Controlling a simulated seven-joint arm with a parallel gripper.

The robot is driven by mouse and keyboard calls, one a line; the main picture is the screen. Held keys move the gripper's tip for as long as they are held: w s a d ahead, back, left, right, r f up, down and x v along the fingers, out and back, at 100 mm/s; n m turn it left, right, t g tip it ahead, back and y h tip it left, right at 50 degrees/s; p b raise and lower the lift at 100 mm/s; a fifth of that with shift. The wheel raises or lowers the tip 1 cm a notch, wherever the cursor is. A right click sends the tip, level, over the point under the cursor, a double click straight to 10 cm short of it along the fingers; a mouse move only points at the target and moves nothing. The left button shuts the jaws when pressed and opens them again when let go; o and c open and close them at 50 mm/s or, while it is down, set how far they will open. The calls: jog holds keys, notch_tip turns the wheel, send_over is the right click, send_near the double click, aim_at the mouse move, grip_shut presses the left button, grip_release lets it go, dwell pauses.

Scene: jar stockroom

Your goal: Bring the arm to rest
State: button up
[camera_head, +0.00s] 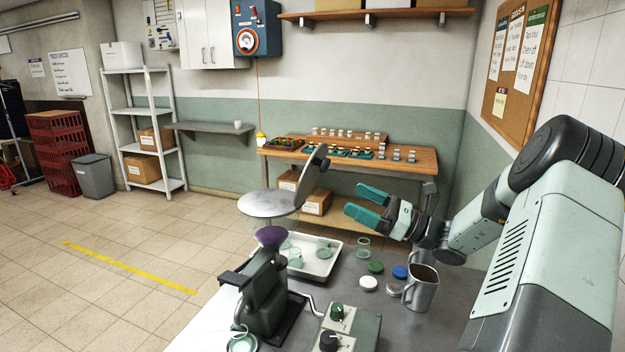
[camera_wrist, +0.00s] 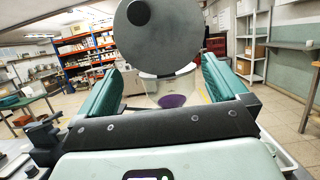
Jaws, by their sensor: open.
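My gripper (camera_head: 368,204) is raised above the metal table (camera_head: 440,318), to the right of a dark green hand-cranked machine (camera_head: 263,296). Its two teal fingers are spread apart with nothing between them. In the wrist view the gripper (camera_wrist: 165,90) shows both fingers apart, and beyond them is a clear bowl (camera_wrist: 172,88) with purple contents at its bottom. A round grey lid (camera_wrist: 165,38) stands tilted up over that bowl. In the head view the lid (camera_head: 313,165) is also tilted open, above the machine's round top (camera_head: 270,204).
A white tray (camera_head: 333,262) with glass jars lies behind the machine. Green, blue and white lids (camera_head: 368,284) and a metal jug (camera_head: 421,290) stand below my gripper. A control box (camera_head: 350,328) is at the front. A wooden bench (camera_head: 425,160) with small jars stands at the back wall.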

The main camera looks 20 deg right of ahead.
jog(key=shift+x, duration=1.2)
jog(key=v, duration=1)
jog(key=a+f+n+g, duration=0.1)
jog(key=a+n+g, duration=0.5)
jog(key=a+g, duration=0.8)
jog(key=s+a+f+n+g+h, duration=0.1)
jog(key=s+a+n+g+h, duration=0.5)
jog(key=s+a+n+h, duration=0.6)
jog(key=s+a+r+n+t+h, duration=0.1)
jog(key=s+a+r+n+t, duration=0.1)
jog(key=s+r+n+t, duration=0.2)
jog(key=s+a+r+n+t+h, duration=0.2)
jog(key=s+a+r+n+t, duration=0.1)
jog(key=r, duration=0.6)
jog(key=s+n+t, duration=0.1)
jog(key=n+t, duration=0.1)
jog(key=t, duration=0.1)
jog(key=shift+s+a+r, duration=0.15)
jog(key=shift+s+r, duration=0.1)
jog(key=shift+r, duration=0.05)
